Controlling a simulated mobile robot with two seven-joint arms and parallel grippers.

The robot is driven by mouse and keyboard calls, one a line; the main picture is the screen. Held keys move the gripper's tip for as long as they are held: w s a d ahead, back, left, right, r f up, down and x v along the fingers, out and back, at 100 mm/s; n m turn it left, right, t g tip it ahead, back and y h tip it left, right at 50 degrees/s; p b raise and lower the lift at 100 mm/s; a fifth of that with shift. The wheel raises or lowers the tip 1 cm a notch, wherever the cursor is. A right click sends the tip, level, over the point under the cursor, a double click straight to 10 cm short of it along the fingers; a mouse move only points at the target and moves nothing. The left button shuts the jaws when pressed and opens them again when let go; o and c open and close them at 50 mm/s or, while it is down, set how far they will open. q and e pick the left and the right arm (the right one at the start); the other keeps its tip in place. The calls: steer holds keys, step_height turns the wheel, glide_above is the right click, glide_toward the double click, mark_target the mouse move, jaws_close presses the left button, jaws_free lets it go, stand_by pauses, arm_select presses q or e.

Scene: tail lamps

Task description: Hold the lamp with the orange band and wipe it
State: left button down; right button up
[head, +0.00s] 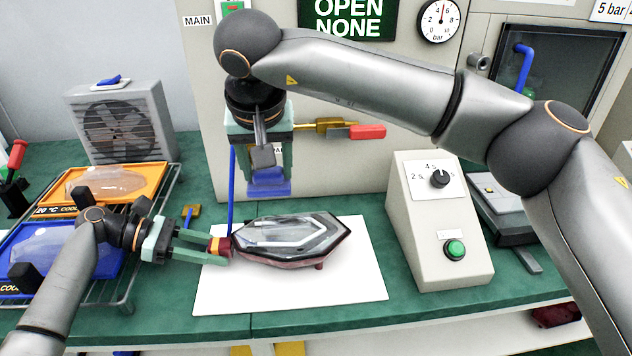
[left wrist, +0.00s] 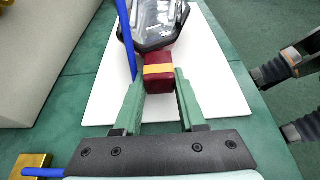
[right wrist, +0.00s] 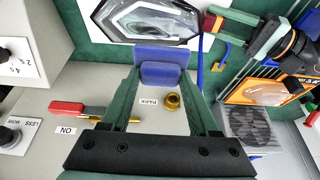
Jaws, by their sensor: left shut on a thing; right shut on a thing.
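The lamp (head: 292,236) has a clear faceted lens, a dark rim and a dark red end tab with an orange band (left wrist: 158,70). It lies lens up over the white sheet (head: 340,290). My left gripper (head: 218,247) is shut on the red tab at the lamp's left end; the left wrist view shows the tab between its fingers. My right gripper (head: 264,172) points down above and behind the lamp, shut on a blue wiping pad (head: 268,188). The pad also shows between the fingers in the right wrist view (right wrist: 160,58), apart from the lens.
A thin upright blue tube (head: 232,180) stands close behind the lamp's left end. A wire rack with an orange tray (head: 150,172) and a blue tray (head: 105,262), each with a clear lamp, stands left. A sloped control box (head: 440,225) stands right. A red-handled valve (head: 365,131) is behind.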

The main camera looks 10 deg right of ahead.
steer(key=shift+a+r, duration=0.25)
steer(key=shift+a, duration=0.8)
steer(key=shift+a+f, duration=0.1)
steer(key=shift+a, duration=0.05)
steer(key=shift+f, duration=3.2)
steer(key=shift+d+f, duration=0.45)
steer(key=shift+f, duration=0.3)
steer(key=shift+d, duration=4.15)
steer(key=shift+a, duration=4.65)
steer(key=shift+r, duration=4.15)
arm_select(q)
steer(key=shift+c, duration=2)
jaws_free()
